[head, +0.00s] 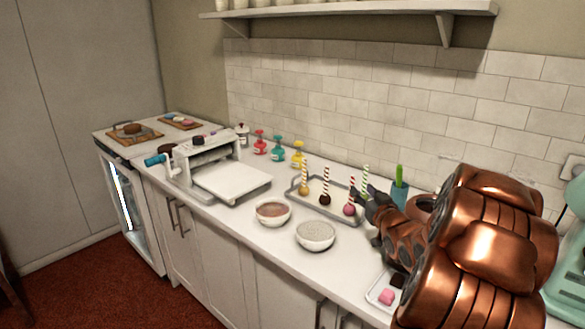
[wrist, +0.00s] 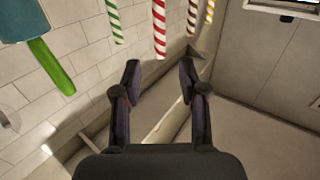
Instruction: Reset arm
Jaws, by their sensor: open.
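My gripper (head: 368,194) is at the end of my copper-coloured arm, above the right part of the counter in the head view. In the wrist view, my gripper (wrist: 159,78) has its two dark fingers spread apart with nothing between them. Close by is a grey tray (head: 290,190) of cake pops on striped sticks. The red-striped stick (wrist: 159,25) and the green-striped stick (wrist: 114,20) show at the top of the wrist view, which looks upside down. My arm hides part of the counter's right side.
A teal cup (head: 399,196) with a green-handled tool stands close beside my gripper. Two bowls, a brown-filled one (head: 272,212) and a pale-filled one (head: 315,236), sit in front of the tray. A sheeter machine (head: 206,158) stands left. A shelf (head: 350,9) hangs above.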

